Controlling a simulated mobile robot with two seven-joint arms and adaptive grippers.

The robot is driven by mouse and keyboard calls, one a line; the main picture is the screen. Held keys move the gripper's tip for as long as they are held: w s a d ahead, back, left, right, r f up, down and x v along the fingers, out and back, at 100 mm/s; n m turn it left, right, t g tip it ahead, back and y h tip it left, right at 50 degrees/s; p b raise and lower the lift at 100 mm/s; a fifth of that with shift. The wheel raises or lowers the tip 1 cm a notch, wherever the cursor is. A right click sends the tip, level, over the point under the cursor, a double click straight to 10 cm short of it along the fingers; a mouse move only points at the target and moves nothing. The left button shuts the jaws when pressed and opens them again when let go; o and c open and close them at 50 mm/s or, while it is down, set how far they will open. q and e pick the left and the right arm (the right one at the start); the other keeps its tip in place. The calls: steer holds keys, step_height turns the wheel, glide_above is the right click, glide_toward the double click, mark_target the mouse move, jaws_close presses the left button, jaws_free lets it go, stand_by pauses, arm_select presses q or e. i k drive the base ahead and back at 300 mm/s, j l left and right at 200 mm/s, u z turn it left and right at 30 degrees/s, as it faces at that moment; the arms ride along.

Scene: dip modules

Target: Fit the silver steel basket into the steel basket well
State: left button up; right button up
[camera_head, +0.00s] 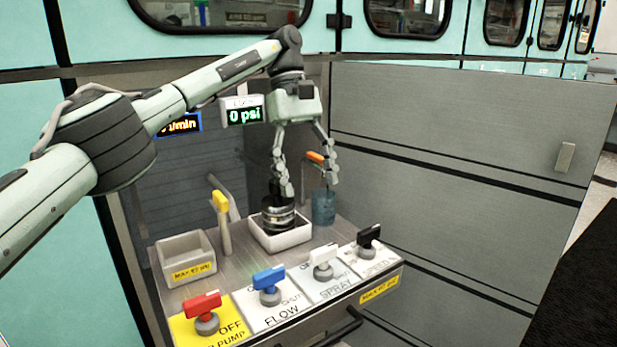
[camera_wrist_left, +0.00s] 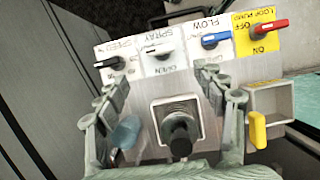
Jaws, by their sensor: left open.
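The silver steel basket (camera_head: 279,220) is a round, ringed metal piece with a dark upright top. It sits inside a square white-rimmed well (camera_head: 287,240) on the panel; I cannot tell whether it is fully seated. In the left wrist view the basket (camera_wrist_left: 178,108) and its dark knob lie within the white square rim (camera_wrist_left: 156,107). My left gripper (camera_head: 309,186) points down with its fingers spread, above and beside the basket, holding nothing. In the left wrist view the open fingers (camera_wrist_left: 164,75) stand on both sides of the well. My right gripper is out of view.
An empty grey square well (camera_head: 184,240) is at the left, with a yellow-handled lever (camera_head: 222,215) beside it. A blue cup (camera_head: 323,208) is close to the right finger, near an orange-ended piece (camera_head: 315,157). Red, blue, white and black valve handles line the front.

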mark_target(310, 300)
steer(key=k, duration=1)
